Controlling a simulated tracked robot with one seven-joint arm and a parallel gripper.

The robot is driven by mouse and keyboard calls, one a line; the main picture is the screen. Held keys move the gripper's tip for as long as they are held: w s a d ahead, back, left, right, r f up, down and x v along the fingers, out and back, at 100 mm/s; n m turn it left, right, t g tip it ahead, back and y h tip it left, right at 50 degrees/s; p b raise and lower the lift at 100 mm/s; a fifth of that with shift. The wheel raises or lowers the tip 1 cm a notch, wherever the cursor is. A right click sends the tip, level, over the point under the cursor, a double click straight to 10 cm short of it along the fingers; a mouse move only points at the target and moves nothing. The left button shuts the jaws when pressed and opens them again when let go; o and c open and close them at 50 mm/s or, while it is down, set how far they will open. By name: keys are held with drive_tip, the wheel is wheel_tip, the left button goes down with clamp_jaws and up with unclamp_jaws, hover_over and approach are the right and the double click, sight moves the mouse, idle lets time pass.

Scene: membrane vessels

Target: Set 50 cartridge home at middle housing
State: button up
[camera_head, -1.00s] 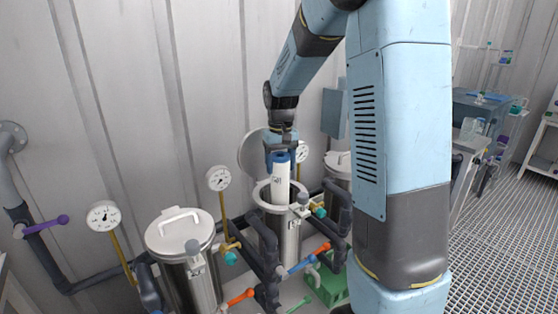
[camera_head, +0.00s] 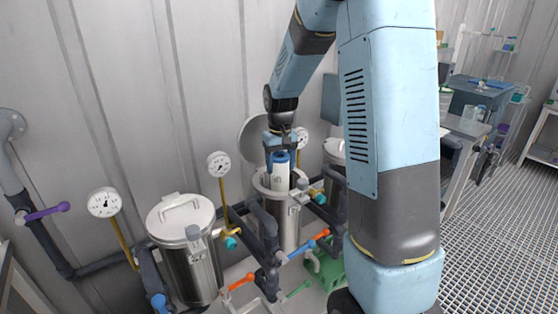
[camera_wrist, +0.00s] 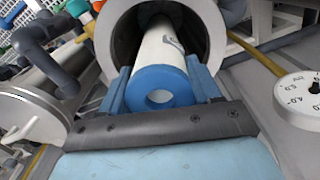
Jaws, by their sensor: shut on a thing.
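The cartridge (camera_head: 280,178) is white with a blue end cap and stands upright, partly inside the open middle housing (camera_head: 259,230). My gripper (camera_head: 281,150) is above the housing and shut on the blue cap. In the wrist view the blue cap (camera_wrist: 158,97), with a hole in its centre, sits between the two blue fingers of my gripper (camera_wrist: 160,90). The white body runs into the round steel mouth of the middle housing (camera_wrist: 212,35). The cartridge's lower end is hidden inside the housing. The housing's round lid (camera_head: 254,133) is swung open behind it.
A closed steel housing (camera_head: 178,205) stands to the left, and another (camera_head: 334,152) stands to the right, partly behind my arm. Pressure gauges (camera_head: 219,164) rise on brass stems near the housings. Dark pipes with orange (camera_head: 243,281) and blue valve handles (camera_head: 322,234) run in front.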

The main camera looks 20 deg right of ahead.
sight(280, 155)
drive_tip(key=shift+f, duration=4.95)
drive_tip(key=shift+s+f, duration=0.1)
drive_tip(key=shift+f, duration=0.2)
drive_tip(key=o, duration=1.6)
wheel_tip(280, 155, up, 12)
drive_tip(key=shift+r, duration=0.9)
